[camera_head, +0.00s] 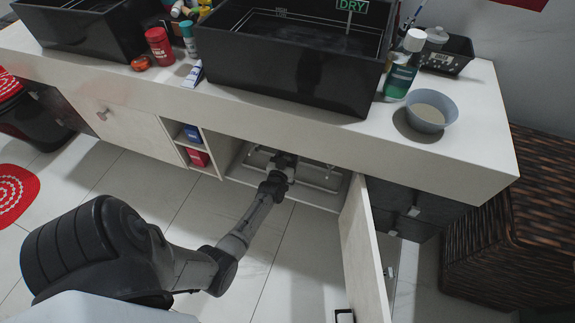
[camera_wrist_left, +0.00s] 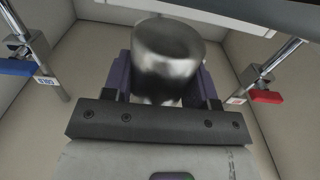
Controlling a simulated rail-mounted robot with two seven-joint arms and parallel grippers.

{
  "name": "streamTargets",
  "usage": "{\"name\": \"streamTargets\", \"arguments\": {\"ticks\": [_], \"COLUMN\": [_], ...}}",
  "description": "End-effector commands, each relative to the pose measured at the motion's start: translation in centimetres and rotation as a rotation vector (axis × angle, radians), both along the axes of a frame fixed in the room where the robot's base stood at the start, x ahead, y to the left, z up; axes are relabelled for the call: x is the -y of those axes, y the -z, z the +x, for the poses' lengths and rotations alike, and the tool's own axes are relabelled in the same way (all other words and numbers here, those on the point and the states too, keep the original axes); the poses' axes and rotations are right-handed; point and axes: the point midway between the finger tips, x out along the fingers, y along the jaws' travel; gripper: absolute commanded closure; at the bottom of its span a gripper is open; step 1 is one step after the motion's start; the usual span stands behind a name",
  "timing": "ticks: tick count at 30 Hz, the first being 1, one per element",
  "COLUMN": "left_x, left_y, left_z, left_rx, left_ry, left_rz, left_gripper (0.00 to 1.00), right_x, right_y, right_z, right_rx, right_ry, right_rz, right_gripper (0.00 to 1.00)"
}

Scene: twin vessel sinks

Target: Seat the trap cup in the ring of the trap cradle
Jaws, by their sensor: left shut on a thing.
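My left gripper (camera_head: 285,161) reaches through the open door into the cabinet under the right basin. In the left wrist view its two dark purple fingers (camera_wrist_left: 165,80) are shut on the trap cup (camera_wrist_left: 168,48), a shiny metal cylinder, one finger on each side. The cup stands out beyond the fingertips, with its rounded end face showing. In the head view the cup is hidden by the gripper and the counter. I cannot make out the trap cradle or its ring in either view. My right gripper is not in view.
A pipe with a blue-handled valve (camera_wrist_left: 18,66) stands left of the cup, and one with a red-handled valve (camera_wrist_left: 265,96) stands right. Cabinet walls close in on both sides. The open cabinet door (camera_head: 362,255) is right of my arm. The counter (camera_head: 465,135) overhangs the opening.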

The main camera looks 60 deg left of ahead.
Motion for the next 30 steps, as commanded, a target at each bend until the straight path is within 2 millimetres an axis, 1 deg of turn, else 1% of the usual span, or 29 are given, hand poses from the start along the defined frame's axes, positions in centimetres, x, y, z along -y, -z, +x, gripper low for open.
{"name": "streamTargets", "arguments": {"ticks": [2,4,9,12,19,23,24,30], "left_x": [0.0,0.0,0.0,0.0,0.0,0.0,0.0,0.0], "left_y": [0.1,0.7,2.9,3.8,3.6,3.8,3.9,3.8], "left_z": [0.0,0.0,0.0,0.0,0.0,0.0,0.0,0.0], "left_rx": [0.002,0.001,0.001,0.001,0.001,0.001,0.000,0.000], "left_ry": [0.000,0.000,0.000,0.000,0.000,0.000,0.000,0.000], "left_rz": [0.001,0.001,0.001,0.001,0.001,0.001,0.000,0.000], "left_gripper": [0.77,0.77,0.77,0.77,0.77,0.77,0.46,0.27], "right_x": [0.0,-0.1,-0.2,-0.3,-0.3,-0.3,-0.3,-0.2], "right_y": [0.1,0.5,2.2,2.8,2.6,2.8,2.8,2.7], "right_z": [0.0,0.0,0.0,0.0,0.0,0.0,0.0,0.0], "right_rx": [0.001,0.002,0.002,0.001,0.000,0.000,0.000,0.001], "right_ry": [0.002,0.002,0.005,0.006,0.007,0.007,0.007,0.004], "right_rz": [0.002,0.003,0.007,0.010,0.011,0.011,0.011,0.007], "right_gripper": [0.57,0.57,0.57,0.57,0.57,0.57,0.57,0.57]}}
